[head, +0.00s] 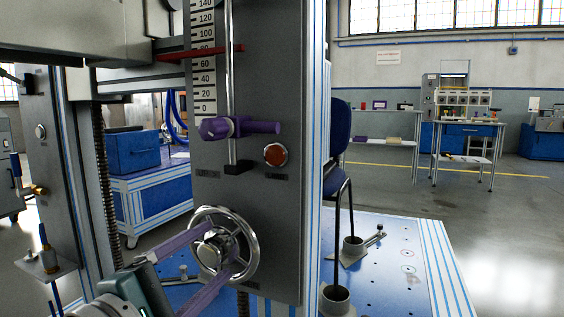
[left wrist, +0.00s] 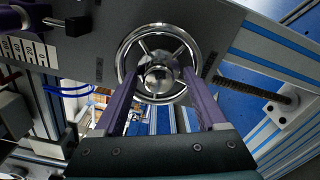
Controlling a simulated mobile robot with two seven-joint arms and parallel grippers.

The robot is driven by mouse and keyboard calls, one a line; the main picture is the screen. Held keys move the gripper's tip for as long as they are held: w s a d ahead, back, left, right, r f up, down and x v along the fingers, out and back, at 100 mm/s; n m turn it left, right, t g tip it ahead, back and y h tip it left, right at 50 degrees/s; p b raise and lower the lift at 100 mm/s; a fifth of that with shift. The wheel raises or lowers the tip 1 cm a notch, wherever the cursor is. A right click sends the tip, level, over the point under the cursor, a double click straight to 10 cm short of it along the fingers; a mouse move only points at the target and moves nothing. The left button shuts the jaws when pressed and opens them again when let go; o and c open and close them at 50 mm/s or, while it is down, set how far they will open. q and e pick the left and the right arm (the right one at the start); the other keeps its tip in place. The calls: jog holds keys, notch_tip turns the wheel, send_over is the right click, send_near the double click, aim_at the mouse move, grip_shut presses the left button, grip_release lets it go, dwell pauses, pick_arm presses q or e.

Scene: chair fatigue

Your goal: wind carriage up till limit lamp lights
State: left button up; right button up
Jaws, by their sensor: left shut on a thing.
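The handwheel (head: 246,228) is a chrome spoked wheel low on the grey column panel (head: 262,215); it also shows in the left wrist view (left wrist: 158,34). My left gripper (head: 222,252) has purple fingers, one on each side of the wheel's centre, shut on the handwheel; the exact contact is hard to see. The limit lamp (head: 275,155) is a dull red dome in a metal ring and looks unlit. A red pointer (head: 200,52) crosses the scale (head: 204,88) near 80. A purple clamp (head: 240,127) sits below the zero mark. My right gripper is not in view.
A blue-topped base plate (head: 385,265) with chair-leg cups and clamps lies right of the column. A dark blue chair (head: 340,140) stands behind the column. A threaded screw (head: 105,170) stands at left. Workbenches (head: 465,130) are far back. Open floor lies at right.

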pick_arm(q)
jog(key=shift+f, duration=0.35)
grip_shut()
jog(key=m+p, duration=0.1)
jog(key=m, duration=0.2)
jog(key=shift+r, duration=0.2)
jog(key=shift+m, duration=1.2)
jog(key=shift+f+m, duration=0.15)
jog(key=shift+m, duration=0.35)
jog(key=shift+r+m+p, duration=0.2)
jog(key=shift+m+p, duration=0.35)
jog(key=shift+m, duration=0.35)
jog(key=shift+m+p, duration=0.3)
jog(key=shift+m, duration=1.7)
jog(key=shift+f+m, duration=0.1)
jog(key=shift+m, duration=0.2)
